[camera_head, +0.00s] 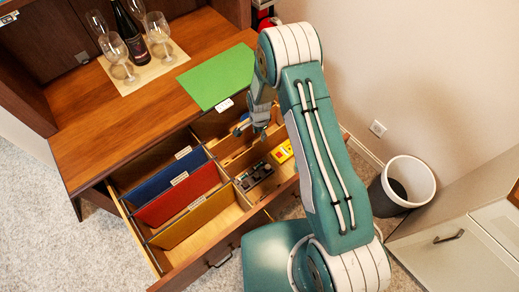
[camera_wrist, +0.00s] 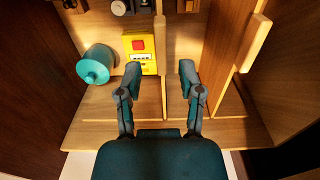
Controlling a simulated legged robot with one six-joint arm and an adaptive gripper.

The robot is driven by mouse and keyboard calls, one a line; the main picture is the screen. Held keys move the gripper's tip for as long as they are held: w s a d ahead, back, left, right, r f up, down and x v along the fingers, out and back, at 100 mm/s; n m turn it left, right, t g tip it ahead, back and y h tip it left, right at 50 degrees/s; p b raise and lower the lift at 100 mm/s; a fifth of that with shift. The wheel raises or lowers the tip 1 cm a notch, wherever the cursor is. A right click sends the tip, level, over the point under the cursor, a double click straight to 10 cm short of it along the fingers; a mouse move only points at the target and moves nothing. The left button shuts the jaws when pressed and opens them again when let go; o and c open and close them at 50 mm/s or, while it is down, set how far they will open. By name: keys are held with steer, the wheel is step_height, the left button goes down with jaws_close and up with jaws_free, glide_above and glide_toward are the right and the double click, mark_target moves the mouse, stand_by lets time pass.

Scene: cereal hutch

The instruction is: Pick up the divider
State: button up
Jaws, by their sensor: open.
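A thin wooden divider (camera_wrist: 160,75) stands upright in the open drawer (camera_head: 135,228). In the wrist view it runs between my fingers, with a gap on each side. My gripper (camera_wrist: 158,82) is open and empty, pointing down into the drawer. In the head view my gripper (camera_head: 257,128) is over the drawer's back right part, where my arm hides some of the compartments. Blue (camera_head: 167,176), red (camera_head: 178,194) and yellow (camera_head: 194,219) file dividers with white tabs stand in the left part. A green sheet (camera_head: 219,76) with a white tab lies on the hutch top.
In the wrist view, a teal round object (camera_wrist: 97,64) and a yellow box (camera_wrist: 139,52) lie left of the wooden divider, and a taller wooden board (camera_wrist: 236,50) stands to the right. Glasses (camera_head: 116,50) and a bottle (camera_head: 130,35) stand on the hutch. A bin (camera_head: 403,182) stands right.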

mark_target(260, 142)
steer(key=shift+f, duration=0.7)
step_height(260, 142, down, 5)
steer(key=shift+w+d+r, duration=0.1)
steer(key=shift+d, duration=0.05)
steer(key=shift+a+f, duration=0.2)
steer(key=shift+f, duration=0.3)
steer(key=shift+d, duration=0.1)
jaws_close()
